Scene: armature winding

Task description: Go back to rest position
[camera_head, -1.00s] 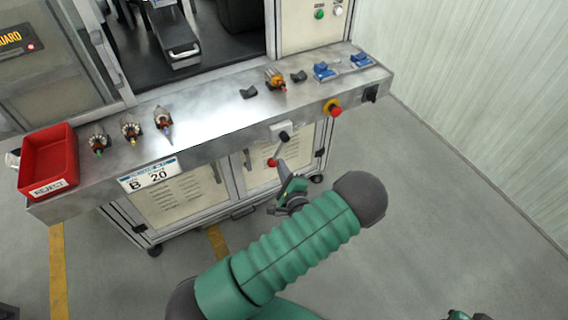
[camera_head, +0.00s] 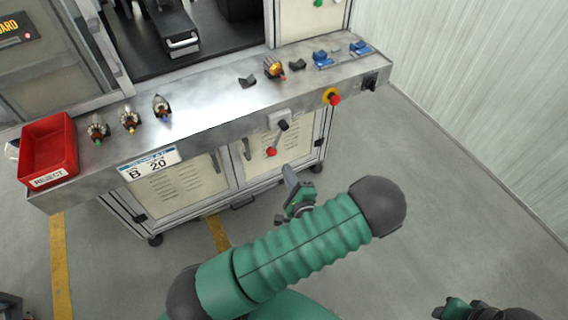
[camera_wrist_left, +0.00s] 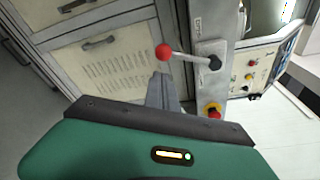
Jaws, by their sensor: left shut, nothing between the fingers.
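My left gripper (camera_head: 290,174) is in front of the cabinet, just below and right of the lever's red ball (camera_head: 271,152). Its fingers are shut and hold nothing. In the left wrist view the narrow shut fingers (camera_wrist_left: 161,90) point toward the cabinet, below the red ball (camera_wrist_left: 163,52). The lever's black pivot (camera_wrist_left: 214,62) sits on a grey plate. The fingers look apart from the lever in the head view. Part of my right arm (camera_head: 480,311) shows at the bottom right edge; its fingers cannot be made out.
The metal ledge (camera_head: 215,110) carries a red reject bin (camera_head: 49,152), several small armatures, one armature in a holder (camera_head: 273,68), and blue fixtures (camera_head: 322,59). A red emergency button (camera_head: 334,98) sits on its front. The floor at right is clear.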

